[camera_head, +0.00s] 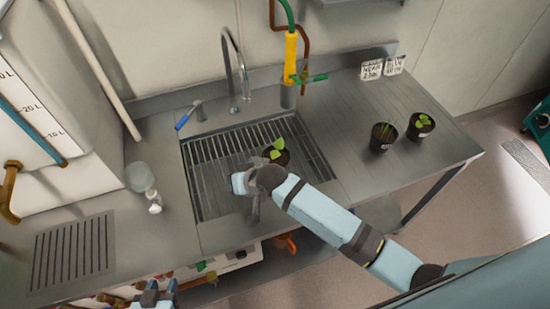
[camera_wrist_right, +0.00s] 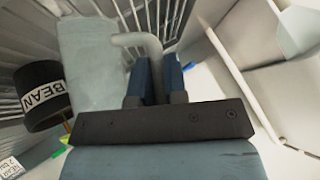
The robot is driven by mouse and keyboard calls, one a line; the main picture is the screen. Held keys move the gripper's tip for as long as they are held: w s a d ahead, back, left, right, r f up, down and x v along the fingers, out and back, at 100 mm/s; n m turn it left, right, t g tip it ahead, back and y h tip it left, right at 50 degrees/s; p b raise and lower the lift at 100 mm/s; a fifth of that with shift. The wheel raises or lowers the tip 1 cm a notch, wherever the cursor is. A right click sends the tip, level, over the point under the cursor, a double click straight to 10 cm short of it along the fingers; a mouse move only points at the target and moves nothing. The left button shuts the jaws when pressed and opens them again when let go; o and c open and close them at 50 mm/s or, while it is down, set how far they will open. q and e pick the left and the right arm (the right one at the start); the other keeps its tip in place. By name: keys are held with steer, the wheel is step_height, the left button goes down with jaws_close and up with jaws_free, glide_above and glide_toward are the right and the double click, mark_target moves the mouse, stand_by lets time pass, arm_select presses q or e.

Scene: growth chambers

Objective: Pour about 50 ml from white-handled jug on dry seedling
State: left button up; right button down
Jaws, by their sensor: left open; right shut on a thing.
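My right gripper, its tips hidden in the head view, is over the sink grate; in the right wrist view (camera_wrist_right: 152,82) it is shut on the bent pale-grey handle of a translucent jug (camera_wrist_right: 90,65). A dark pot with a green seedling (camera_head: 278,154) stands on the grate just beyond it. A dark pot labelled BEAN (camera_wrist_right: 42,97) is beside the jug in the wrist view. A clear vessel with a white handle (camera_head: 140,177) stands on the left counter. Two potted seedlings stand on the right counter, one thin-leaved (camera_head: 382,138), one broad-leaved (camera_head: 420,126). My left gripper (camera_head: 158,292) is open and empty.
The slatted sink grate (camera_head: 215,160) lies under the tap (camera_head: 233,70). A blue-handled valve (camera_head: 190,114) and a yellow-and-green hose (camera_head: 290,60) are behind it. Small printed cards (camera_head: 372,70) stand at the back right. A large tank (camera_head: 35,115) fills the left. The right counter front is clear.

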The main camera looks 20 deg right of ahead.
steer(key=shift+s+a+f+n+t+h+b, duration=0.1)
steer(key=shift+s+a+f+n+t+h, duration=0.2)
steer(key=shift+a+f+h, duration=0.3)
steer(key=shift+s+a+f+n+t+h+b, duration=0.1)
steer(key=shift+s+a+f+n+t+h, duration=0.15)
steer(key=shift+a+f+n+t+h, duration=0.25)
steer(key=shift+s+a+f+n+t+h+b, duration=0.1)
steer(key=shift+s+a+f+n+h, duration=0.2)
steer(key=shift+a+h, duration=0.4)
steer(key=shift+d, duration=0.1)
steer(key=shift+w, duration=0.1)
